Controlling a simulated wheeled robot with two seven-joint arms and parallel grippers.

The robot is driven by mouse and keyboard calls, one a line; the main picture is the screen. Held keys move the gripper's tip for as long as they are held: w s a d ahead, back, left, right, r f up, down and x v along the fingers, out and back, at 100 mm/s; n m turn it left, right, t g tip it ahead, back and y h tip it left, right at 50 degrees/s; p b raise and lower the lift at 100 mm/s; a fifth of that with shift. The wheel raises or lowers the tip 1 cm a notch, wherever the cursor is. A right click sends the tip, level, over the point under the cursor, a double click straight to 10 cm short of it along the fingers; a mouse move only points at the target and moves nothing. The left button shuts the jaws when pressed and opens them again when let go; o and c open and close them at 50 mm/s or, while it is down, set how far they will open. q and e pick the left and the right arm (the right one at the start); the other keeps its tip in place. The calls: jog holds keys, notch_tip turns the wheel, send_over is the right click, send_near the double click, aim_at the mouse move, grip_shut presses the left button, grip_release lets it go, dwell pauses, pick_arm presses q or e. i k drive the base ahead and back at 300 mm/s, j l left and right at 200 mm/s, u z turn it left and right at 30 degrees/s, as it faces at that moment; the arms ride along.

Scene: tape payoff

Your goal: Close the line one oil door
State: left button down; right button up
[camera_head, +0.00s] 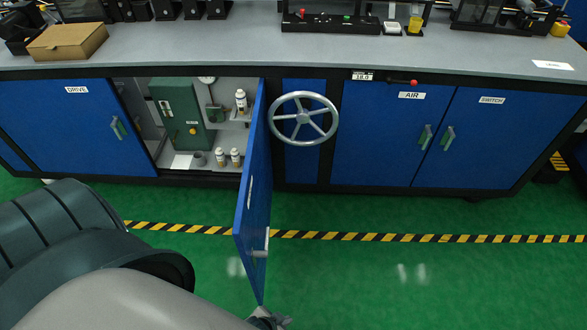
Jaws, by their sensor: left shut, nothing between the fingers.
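The blue oil door (257,180) of line one stands wide open, swung out toward me from the cabinet. It is seen nearly edge-on, with a pale label and a grey handle (261,252) on its face. Its hinged side is beside the handwheel. My left gripper (272,319) is at the bottom edge of the view, just below the door's lowest corner. It is small and partly hidden by my arm, and it is shut and empty. I cannot tell whether it touches the door. My right gripper is not in view.
The open compartment holds a green box (180,113) and several small bottles. A grey handwheel (303,118) sticks out right of the door. The drive door (75,130), air door (385,135) and switch door (480,140) are shut. Green floor (400,270) right of the open door is clear.

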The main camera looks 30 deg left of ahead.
aim_at(253, 208)
jog(key=i+l, duration=0.1)
jog(key=l, duration=0.35)
jog(key=u, duration=1.55)
